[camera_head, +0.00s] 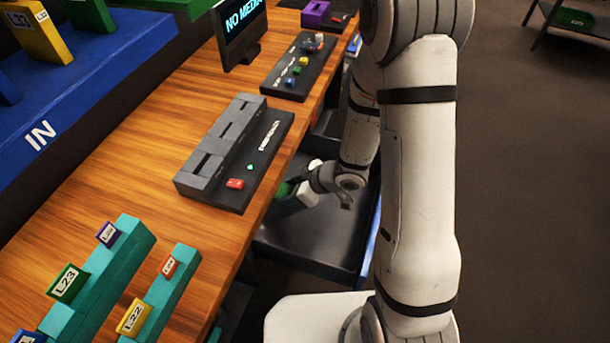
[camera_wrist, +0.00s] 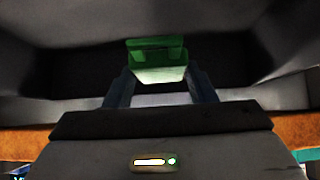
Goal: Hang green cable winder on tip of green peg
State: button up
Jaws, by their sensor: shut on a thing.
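My gripper (camera_head: 310,188) is low inside an open dark drawer, beside the wooden desk's edge. In the wrist view my gripper (camera_wrist: 160,74) is shut on a green block-like thing, which I take for the green cable winder (camera_wrist: 157,50). Its green front is dark and its near face is pale and bright. In the head view a small green part of it (camera_head: 284,190) shows left of my gripper; the rest is hidden. I cannot tell whether it touches the drawer. I cannot make out a green peg in either view.
The drawer (camera_head: 335,240) has raised walls close around my gripper. A grey slotted panel (camera_head: 232,150), a button panel (camera_head: 298,67) and a monitor (camera_head: 240,30) stand on the desk (camera_head: 160,120). Teal racks (camera_head: 110,270) with labelled blocks stand at lower left. Open floor lies right.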

jog(key=w+d, duration=0.1)
jog(key=w, duration=0.2)
jog(key=w+d+p, duration=0.1)
jog(key=w+d, duration=0.1)
jog(key=w, duration=0.2)
jog(key=w+d+p, duration=0.1)
jog(key=w, duration=0.2)
jog(key=shift+w+d+f, duration=0.1)
jog(key=shift+w+d, duration=0.05)
notch_tip(320, 180, down, 2)
jog(key=shift+f, duration=0.2)
notch_tip(320, 180, down, 4)
jog(key=shift+r, duration=0.1)
jog(key=shift+p, duration=0.3)
jog(key=shift+f, duration=0.2)
jog(key=shift+f, duration=0.15)
jog(key=o, duration=1)
